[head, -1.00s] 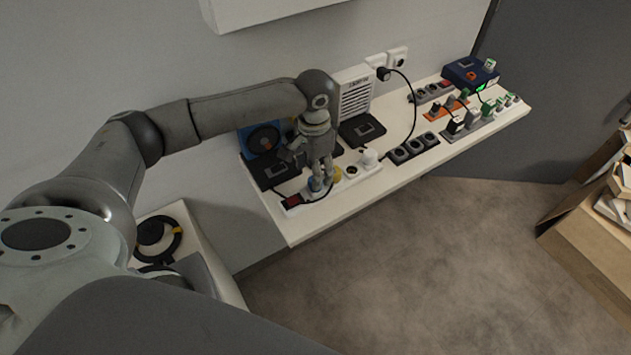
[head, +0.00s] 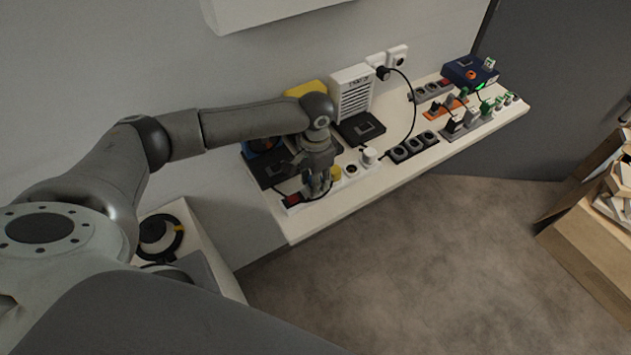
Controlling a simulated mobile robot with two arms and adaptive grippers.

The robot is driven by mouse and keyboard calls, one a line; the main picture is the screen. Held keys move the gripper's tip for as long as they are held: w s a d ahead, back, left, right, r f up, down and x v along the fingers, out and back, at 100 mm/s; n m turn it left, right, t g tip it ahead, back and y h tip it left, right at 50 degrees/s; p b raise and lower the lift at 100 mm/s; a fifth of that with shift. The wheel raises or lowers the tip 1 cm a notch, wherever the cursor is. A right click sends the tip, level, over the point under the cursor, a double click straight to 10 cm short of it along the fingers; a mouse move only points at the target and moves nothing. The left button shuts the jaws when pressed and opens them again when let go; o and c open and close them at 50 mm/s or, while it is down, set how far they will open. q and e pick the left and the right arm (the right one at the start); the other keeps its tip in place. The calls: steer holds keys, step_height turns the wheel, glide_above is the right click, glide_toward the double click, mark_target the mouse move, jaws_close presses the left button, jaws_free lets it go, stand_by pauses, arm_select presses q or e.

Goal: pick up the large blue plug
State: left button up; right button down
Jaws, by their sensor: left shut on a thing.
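My left gripper (head: 317,188) points down over the white power strip (head: 349,178) at the left end of the bench. It is shut on the large blue plug (head: 308,182), which is mostly hidden by the fingers. I cannot tell whether the plug is still seated in the strip. A yellow plug (head: 336,172) and a white plug (head: 369,156) stand in the same strip, just right of the gripper. My right gripper is not in view.
A dark power strip (head: 413,146) and a grey strip with green and white plugs (head: 478,121) lie further right. A white slatted box (head: 352,94) stands behind. A black cable (head: 413,105) loops from the wall socket. Cartons (head: 590,215) stand at far right; the floor between is clear.

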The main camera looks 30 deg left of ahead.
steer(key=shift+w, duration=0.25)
arm_select(q)
steer(key=shift+r, duration=0.1)
steer(key=shift+w+r, duration=0.1)
steer(key=shift+r, duration=0.15)
step_height(320, 180, up, 2)
steer(key=shift+r+b, duration=0.15)
steer(key=shift+b, duration=0.45)
steer(key=d+r, duration=0.2)
steer(key=r, duration=0.1)
steer(key=d+r+b, duration=0.1)
steer(key=d+r, duration=0.2)
steer(key=shift+d+r, duration=0.15)
steer(key=shift+d, duration=0.2)
steer(key=d+r+b, duration=0.1)
steer(key=d+r, duration=0.2)
steer(key=d, duration=0.5)
steer(key=shift+d+r, duration=0.2)
steer(key=shift+r, duration=0.15)
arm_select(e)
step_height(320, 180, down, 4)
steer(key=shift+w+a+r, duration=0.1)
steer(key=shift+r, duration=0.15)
